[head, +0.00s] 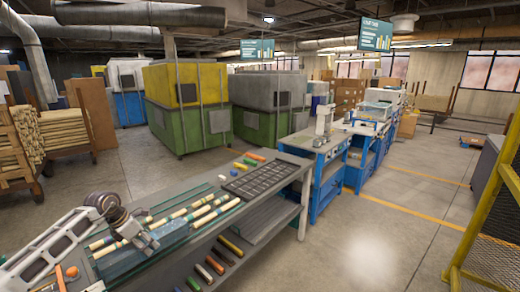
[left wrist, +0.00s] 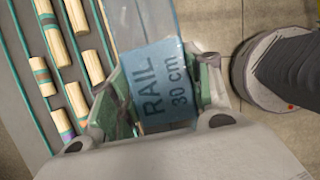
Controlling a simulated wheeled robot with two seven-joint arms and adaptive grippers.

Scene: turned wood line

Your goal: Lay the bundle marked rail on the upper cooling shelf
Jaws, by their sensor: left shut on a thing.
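My left gripper (head: 138,236) is over the near left part of the long bench (head: 240,209). In the left wrist view its fingers (left wrist: 163,98) are shut on the rail bundle (left wrist: 158,84), a blue-wrapped piece reading "RAIL 30 cm". The bundle's far end runs out of the top of that view. In the head view the bundle (head: 122,262) shows as a bluish, partly see-through length beside the gripper. Whether it touches the bench I cannot tell. No shelf marked as the upper cooling shelf can be read. My right gripper is not in view.
Several pale turned sticks with coloured bands (head: 200,213) lie in grooves on the bench top. A dark gridded tray (head: 262,181) is farther along. Coloured sticks (head: 215,265) lie on a lower level in front. A yellow mesh guard (head: 485,225) stands right; open floor lies between.

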